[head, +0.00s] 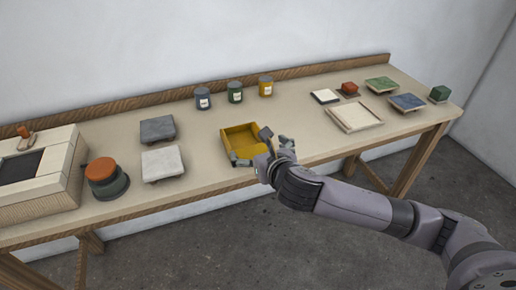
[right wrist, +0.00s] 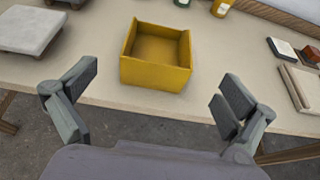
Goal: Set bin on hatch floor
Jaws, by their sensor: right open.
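The yellow bin (head: 238,135) sits on the table near its front edge, with its hollow facing up. In the right wrist view the bin (right wrist: 155,73) stands just beyond the fingertips. My right gripper (head: 252,146) is open at the bin's front right corner in the head view, partly hiding it. In the right wrist view my right gripper (right wrist: 156,88) has its fingers spread wide, with nothing held between them. A pale wooden box with a dark recessed opening (head: 20,166) stands at the far left; I cannot tell whether this is the hatch. My left gripper is out of view.
Left of the bin lie a dark grey slab (head: 157,129) and a light grey slab (head: 163,162), with an orange-topped round pot (head: 105,178) beyond. Three jars (head: 235,92) stand behind. A cream tray (head: 354,117) and small coloured blocks are at right.

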